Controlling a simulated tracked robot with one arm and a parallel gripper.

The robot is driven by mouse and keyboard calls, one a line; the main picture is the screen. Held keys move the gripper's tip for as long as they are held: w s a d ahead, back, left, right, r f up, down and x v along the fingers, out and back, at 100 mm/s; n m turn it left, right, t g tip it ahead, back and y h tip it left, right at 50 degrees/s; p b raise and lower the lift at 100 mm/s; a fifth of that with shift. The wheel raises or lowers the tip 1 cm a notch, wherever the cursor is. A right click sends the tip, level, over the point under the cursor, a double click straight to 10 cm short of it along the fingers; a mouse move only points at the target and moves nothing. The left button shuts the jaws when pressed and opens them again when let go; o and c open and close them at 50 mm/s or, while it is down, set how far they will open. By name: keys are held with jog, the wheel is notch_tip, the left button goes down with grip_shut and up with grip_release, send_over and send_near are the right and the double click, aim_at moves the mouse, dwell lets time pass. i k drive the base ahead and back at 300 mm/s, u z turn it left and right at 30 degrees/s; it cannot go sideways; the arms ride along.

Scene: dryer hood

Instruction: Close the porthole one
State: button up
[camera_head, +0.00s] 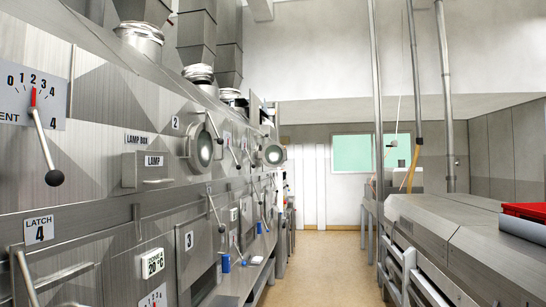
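Two round glass portholes in metal rims stick out from the steel machine on the left. The nearer porthole (203,148) is beside a plate marked 2 (175,122). The farther porthole (273,154) is further down the same machine, close to the aisle. Both glass faces are turned partly toward me and their covers appear swung out from the wall; the openings behind them are hidden. I cannot read which porthole is one. My gripper is not in view.
A lever with a black knob (54,177) and a box marked LAMP (153,160) stick out at left. The tan floor aisle (322,262) is clear. A grey bench (470,240) with a red tray (524,210) and vertical pipes (445,95) stand at right.

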aim_at(273, 155)
jog(key=z, duration=0.05)
jog(key=i, duration=1.7)
jog(key=z, duration=0.15)
jog(key=i, duration=4.45)
jog(key=u, duration=0.05)
